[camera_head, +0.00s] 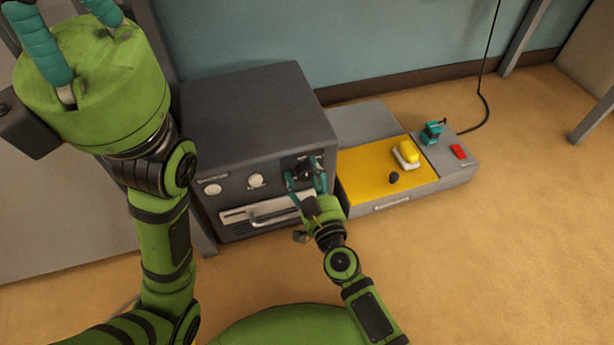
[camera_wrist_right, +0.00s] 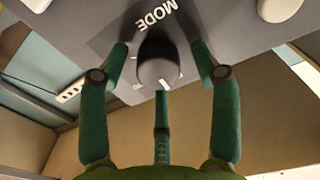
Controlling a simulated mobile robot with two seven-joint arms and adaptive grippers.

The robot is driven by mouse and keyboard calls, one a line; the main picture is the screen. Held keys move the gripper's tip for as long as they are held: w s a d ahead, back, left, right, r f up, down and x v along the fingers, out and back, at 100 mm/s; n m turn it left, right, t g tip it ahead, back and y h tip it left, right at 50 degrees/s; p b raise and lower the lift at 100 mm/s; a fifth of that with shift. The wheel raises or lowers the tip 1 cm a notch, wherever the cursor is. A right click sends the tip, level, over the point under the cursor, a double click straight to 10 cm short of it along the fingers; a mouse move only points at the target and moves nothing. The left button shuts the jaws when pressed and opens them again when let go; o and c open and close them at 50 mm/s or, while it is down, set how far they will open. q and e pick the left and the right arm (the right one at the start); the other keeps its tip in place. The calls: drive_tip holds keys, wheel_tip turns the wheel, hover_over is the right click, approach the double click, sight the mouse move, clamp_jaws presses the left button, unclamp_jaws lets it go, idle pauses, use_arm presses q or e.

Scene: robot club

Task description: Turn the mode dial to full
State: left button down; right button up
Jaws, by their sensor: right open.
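The mode dial (camera_head: 303,170) is a dark round knob at the right end of the grey box's front. In the right wrist view the dial (camera_wrist_right: 157,62) sits under the word MODE, with a white pointer mark on its lower right edge in the picture. My right gripper (camera_head: 306,181) is open, its teal fingers around the dial. In the wrist view the right gripper (camera_wrist_right: 160,66) has fingers left and right of the dial with gaps visible, and a third below. The dial's position marks are not readable. My left gripper (camera_head: 70,30) is raised at upper left, fingers apart, tips cut off.
The grey box (camera_head: 245,105) has two white knobs (camera_head: 234,185) and a handle (camera_head: 270,215) on its front. To its right is a low grey bench with a yellow mat (camera_head: 365,178), a yellow-and-white object, a teal tool and a red piece. The floor in front is clear.

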drive_tip(key=c, duration=1.1)
